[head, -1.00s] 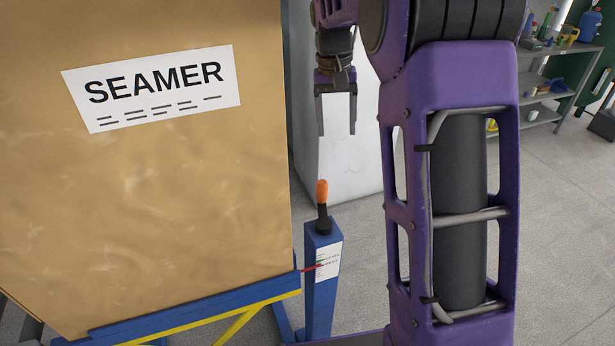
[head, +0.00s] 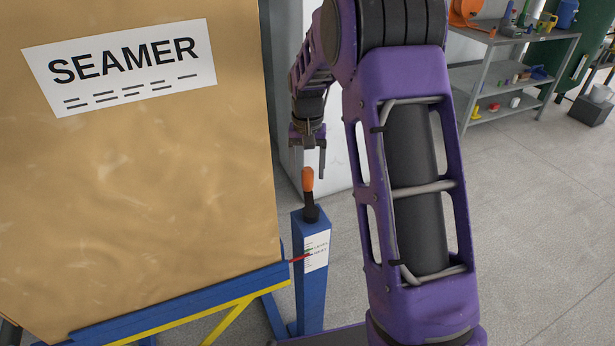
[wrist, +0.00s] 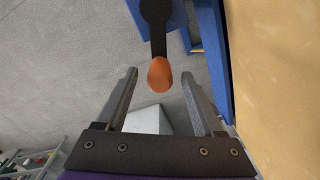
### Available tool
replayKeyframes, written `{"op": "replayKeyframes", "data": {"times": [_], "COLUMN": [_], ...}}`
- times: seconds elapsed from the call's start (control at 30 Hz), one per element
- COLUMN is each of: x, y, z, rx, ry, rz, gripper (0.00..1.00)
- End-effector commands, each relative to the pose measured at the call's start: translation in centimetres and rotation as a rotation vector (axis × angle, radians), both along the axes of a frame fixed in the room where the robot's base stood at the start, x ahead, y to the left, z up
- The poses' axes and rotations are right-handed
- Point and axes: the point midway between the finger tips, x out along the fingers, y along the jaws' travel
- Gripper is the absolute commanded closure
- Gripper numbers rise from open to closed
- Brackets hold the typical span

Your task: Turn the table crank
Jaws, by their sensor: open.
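The table crank has an orange grip (head: 307,180) standing upright on a black arm (head: 311,212) at the top of a blue post (head: 311,270). My gripper (head: 313,172) points down with its fingers open, just above or around the level of the grip in the head view. In the wrist view the orange grip (wrist: 160,74) lies ahead of and between the two open fingertips (wrist: 160,78), touching neither. The black crank arm (wrist: 157,25) runs away from it at the top. How far the grip stands below the fingers is hard to tell.
A large tan box labelled SEAMER (head: 140,190) sits on a blue and yellow frame (head: 190,310) left of the post. A label with a red pointer (head: 316,251) is on the post. A white block (head: 340,150) stands behind. Shelves (head: 515,90) are far right.

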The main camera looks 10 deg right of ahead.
Motion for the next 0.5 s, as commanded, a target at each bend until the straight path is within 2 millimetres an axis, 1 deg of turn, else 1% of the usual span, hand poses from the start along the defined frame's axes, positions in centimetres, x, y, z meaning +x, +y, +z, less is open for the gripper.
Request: {"op": "replayKeyframes", "data": {"times": [0.03,0.1,0.2,0.47,0.5], "x": [0.0,0.0,0.0,0.0,0.0], "y": [0.0,0.0,0.0,0.0,0.0], "z": [-0.7,-1.3,-1.7,-1.9,-1.9], "rx": [0.000,0.000,0.000,0.000,0.000], "ry": [0.002,0.001,0.000,0.000,0.000], "rz": [0.000,0.000,0.000,0.000,0.000], "gripper": [0.31,0.31,0.31,0.31,0.32]}}
